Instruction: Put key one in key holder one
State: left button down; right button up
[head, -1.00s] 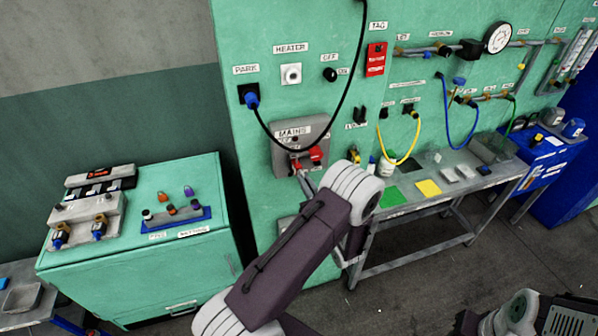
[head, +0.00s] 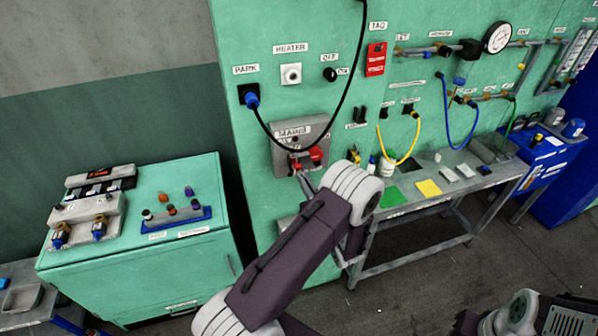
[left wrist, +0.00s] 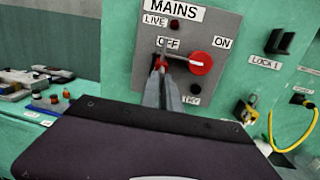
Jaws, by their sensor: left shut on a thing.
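My left gripper (head: 297,168) reaches the grey MAINS box (head: 287,147) on the green panel. In the left wrist view the left gripper (left wrist: 161,70) is shut on the end of the red and grey mains switch handle (left wrist: 200,63), which points left, under the OFF label. A small dark fitting (left wrist: 167,100) sits below it, partly behind the fingers. No part can be surely read as key one or key holder one. A unit with two brass-and-blue fittings (head: 98,231) stands on the green cabinet at left. My right gripper is not clearly in view.
A black cable loops from the PARK socket (head: 250,97) in front of the MAINS box. A blue rack (head: 180,219) with several coloured knobs stands on the cabinet (head: 140,270). A grey bench (head: 460,190) with green and yellow mats is at right. Dark lock fittings (left wrist: 279,42) are right of the box.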

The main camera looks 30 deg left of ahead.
pick_arm(q)
jog(key=shift+d, duration=0.15)
dwell(0.5)
jog(key=shift+v, duration=1.2)
jog(key=shift+s, duration=0.15)
jog(key=shift+b+v, duration=0.3)
jog(key=shift+v, duration=1.7)
